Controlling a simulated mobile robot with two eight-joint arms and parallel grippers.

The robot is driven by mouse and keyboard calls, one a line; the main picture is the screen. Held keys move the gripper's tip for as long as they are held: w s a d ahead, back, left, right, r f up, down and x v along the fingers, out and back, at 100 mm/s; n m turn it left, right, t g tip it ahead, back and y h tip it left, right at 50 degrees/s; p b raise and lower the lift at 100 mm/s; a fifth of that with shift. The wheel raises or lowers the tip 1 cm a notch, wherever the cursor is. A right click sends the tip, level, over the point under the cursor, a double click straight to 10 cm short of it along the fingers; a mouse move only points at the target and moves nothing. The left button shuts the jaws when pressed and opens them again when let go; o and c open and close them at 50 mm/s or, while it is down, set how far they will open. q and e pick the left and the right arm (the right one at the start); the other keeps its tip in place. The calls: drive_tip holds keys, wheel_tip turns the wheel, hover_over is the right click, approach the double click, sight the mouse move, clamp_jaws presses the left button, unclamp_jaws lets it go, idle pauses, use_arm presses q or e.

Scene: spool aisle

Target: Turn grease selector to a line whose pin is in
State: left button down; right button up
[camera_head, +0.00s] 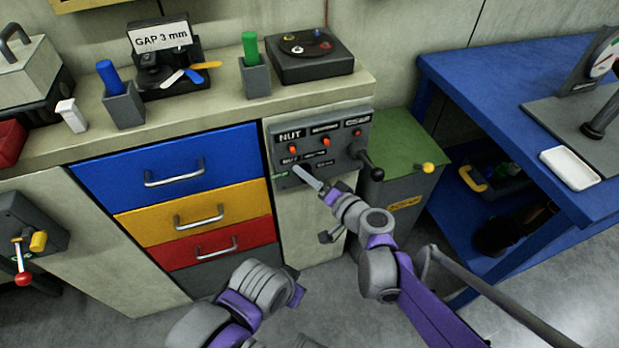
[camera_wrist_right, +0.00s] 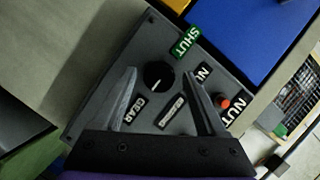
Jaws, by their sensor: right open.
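The grease panel (camera_head: 337,158) is a grey box on the cabinet front, with labels and several red pins, including a left pin (camera_head: 292,149), a middle pin (camera_head: 325,141) and a right pin (camera_head: 357,132). In the right wrist view, the round black selector knob (camera_wrist_right: 157,75) sits among SHUT, NUT, GEAR and another label. A small pale mark on it seems to face GEAR. My right gripper (camera_head: 297,170) is open at the panel's lower left, its fingers (camera_wrist_right: 160,82) apart near the knob; contact is unclear. One red pin (camera_wrist_right: 222,101) shows beside NUT. My left gripper is out of view.
A black-knobbed lever (camera_head: 370,168) sticks out at the panel's right. A green bin (camera_head: 405,150) stands beside the cabinet, then a blue bench (camera_head: 500,75). Coloured drawers (camera_head: 185,215) lie left of the panel. A red-knobbed valve (camera_head: 23,278) is at far left.

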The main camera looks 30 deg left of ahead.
use_arm(q)
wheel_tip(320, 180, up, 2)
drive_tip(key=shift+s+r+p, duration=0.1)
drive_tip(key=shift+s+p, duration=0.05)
drive_tip(key=shift+p, duration=0.8)
use_arm(e)
drive_tip(key=v, duration=1.1)
drive_tip(key=shift+a, duration=0.1)
drive_tip(key=s+d+f+m+h, duration=0.15)
drive_tip(key=s+d+h, duration=0.4)
drive_tip(key=d, duration=0.55)
drive_tip(key=s+d+f+g+h, duration=0.1)
drive_tip(key=s+d+f+h, duration=0.25)
drive_tip(key=s+d, duration=0.55)
drive_tip(key=s+d+f+m+h, duration=0.15)
drive_tip(key=s+d+h, duration=0.3)
drive_tip(key=d, duration=0.95)
use_arm(q)
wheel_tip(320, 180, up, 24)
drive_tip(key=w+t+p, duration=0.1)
drive_tip(key=p, duration=1.9)
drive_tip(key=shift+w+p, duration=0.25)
drive_tip(key=shift+p, duration=0.15)
use_arm(e)
wheel_tip(320, 180, up, 23)
drive_tip(key=w+d+n+h, duration=0.1)
drive_tip(key=shift+w+t, duration=0.35)
drive_tip(key=shift+t, duration=0.05)
